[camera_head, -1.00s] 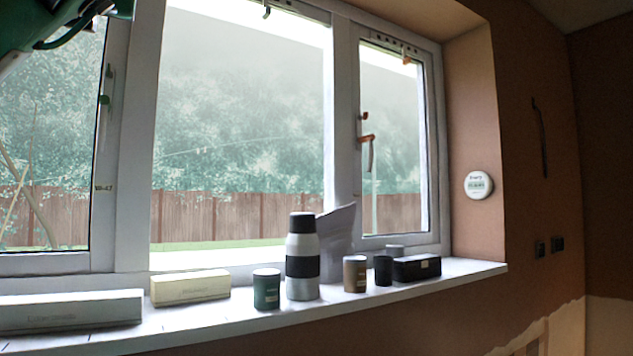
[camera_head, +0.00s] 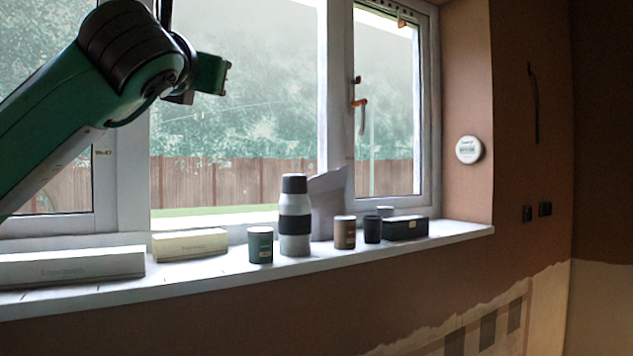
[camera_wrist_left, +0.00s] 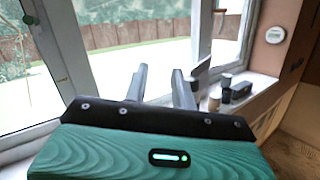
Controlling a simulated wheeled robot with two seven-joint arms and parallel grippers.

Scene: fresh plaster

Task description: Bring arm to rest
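My left arm (camera_head: 70,110) reaches in from the left in the head view, raised in front of the window. In the left wrist view my left gripper (camera_wrist_left: 161,78) shows two grey fingers standing apart, with nothing between them. Past the fingers are the window and the sill. The fingers are not clearly seen in the head view. My right gripper is in neither view.
The window sill (camera_head: 200,272) carries a long pale box (camera_head: 72,266), a cream box (camera_head: 190,244), a green canister (camera_head: 260,245), a banded bottle (camera_head: 295,217), a brown canister (camera_head: 344,233) and a black box (camera_head: 405,228). A round white device (camera_head: 468,150) hangs on the wall.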

